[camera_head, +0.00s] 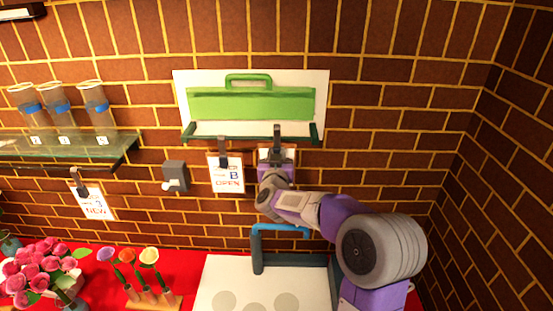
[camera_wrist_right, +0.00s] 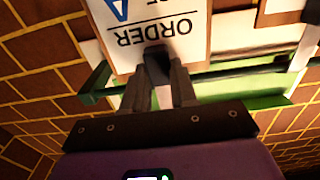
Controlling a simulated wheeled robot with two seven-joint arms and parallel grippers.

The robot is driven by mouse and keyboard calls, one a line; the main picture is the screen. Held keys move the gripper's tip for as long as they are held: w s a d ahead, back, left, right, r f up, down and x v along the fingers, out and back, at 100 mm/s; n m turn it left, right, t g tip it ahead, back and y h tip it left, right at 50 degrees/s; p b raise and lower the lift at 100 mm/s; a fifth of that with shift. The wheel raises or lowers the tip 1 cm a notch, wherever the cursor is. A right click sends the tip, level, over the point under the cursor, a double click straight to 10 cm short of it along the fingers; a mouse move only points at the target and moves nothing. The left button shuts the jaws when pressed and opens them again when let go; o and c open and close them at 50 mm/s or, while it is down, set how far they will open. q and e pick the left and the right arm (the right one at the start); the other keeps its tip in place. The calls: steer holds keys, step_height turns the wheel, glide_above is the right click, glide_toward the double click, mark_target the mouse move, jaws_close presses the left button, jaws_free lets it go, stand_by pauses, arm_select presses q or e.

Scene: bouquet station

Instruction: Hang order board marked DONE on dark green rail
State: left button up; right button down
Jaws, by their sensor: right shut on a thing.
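The dark green rail (camera_head: 205,138) runs along the lower edge of a white wall panel; it also shows in the wrist view (camera_wrist_right: 97,80). My right gripper (camera_head: 277,166) is shut on a white order board (camera_head: 265,154) with a black clip (camera_head: 277,134), just in front of the rail. In the wrist view my gripper (camera_wrist_right: 160,78) grips at the dark clip, and the board (camera_wrist_right: 185,38) reads "ORDER" and "A" upside down. Its status word is out of view, so I cannot tell whether it reads DONE. I cannot tell whether its clip touches the rail. My left gripper is not in view.
An order board marked B OPEN (camera_head: 227,176) hangs from the rail, just left of my gripper. A NEW board (camera_head: 93,203) hangs further left. A grey wall box (camera_head: 175,175), a glass shelf (camera_head: 75,147) with vases, and flowers on a red table (camera_head: 195,262) stand left.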

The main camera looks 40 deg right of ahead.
steer(key=shift+w+d+f+b, duration=0.15)
steer(key=shift+w+f+b, duration=0.05)
steer(key=shift+f+b, duration=0.6)
steer(key=shift+w+d+f+b, duration=0.15)
steer(key=shift+f+b, duration=0.5)
steer(key=shift+f, duration=0.2)
steer(key=c, duration=0.8)
jaws_free()
steer(key=shift+f, duration=0.1)
steer(key=b+v, duration=0.1)
steer(key=v, duration=0.6)
steer(key=shift+s+a, duration=0.2)
steer(key=shift+s, duration=0.05)
